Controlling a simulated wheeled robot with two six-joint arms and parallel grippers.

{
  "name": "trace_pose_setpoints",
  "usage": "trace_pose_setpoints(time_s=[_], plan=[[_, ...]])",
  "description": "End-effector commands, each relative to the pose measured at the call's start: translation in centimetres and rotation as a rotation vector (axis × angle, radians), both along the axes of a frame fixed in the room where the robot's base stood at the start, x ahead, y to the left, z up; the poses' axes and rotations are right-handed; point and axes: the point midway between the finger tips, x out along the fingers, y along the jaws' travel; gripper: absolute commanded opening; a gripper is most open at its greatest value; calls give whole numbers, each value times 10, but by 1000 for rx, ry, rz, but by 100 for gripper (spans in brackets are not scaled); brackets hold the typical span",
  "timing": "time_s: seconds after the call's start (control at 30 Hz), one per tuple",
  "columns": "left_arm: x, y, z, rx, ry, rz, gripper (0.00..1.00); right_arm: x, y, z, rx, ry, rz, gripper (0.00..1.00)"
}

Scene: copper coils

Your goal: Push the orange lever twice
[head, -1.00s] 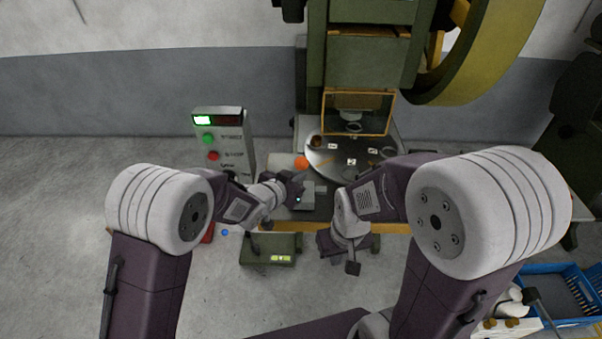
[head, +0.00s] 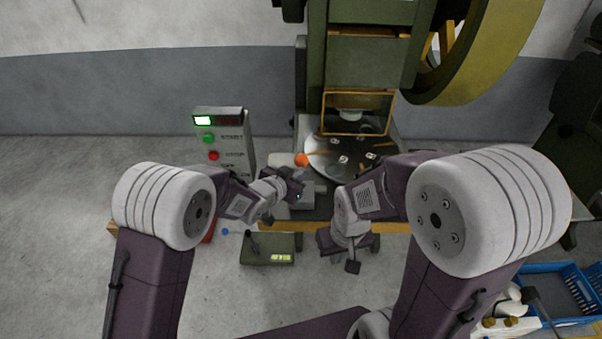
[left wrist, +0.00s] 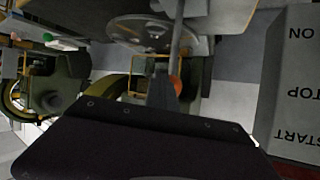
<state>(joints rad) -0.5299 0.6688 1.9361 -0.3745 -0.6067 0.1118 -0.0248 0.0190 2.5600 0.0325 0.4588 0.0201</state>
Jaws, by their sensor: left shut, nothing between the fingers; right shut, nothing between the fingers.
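The orange lever's round knob (head: 302,160) shows at the front left of the press's round plate (head: 322,160). It also shows in the left wrist view (left wrist: 176,88), partly behind a grey bar that looks like my shut fingers. My left gripper (head: 298,192) is shut and empty, just below the knob in the head view. A small gap shows between them there; I cannot tell whether they touch. The lever's shaft is hard to make out. My right gripper (head: 353,267) is shut and empty, lower down and away from the lever.
The green press (head: 372,65) stands behind, with an orange-framed guard (head: 325,115) and a large yellow wheel (head: 500,70). A control box (head: 232,140) with green and red buttons stands left. A green box (head: 262,257) lies in front. A blue crate (head: 560,275) is at right.

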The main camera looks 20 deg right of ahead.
Motion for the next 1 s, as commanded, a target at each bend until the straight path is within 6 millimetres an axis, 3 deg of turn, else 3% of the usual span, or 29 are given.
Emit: trace_pose_setpoints(time_s=[1.0], plan=[[12, -3, 3, -2, -1, 1, 0, 0, 0, 7, 0, 0, 0, 0]])
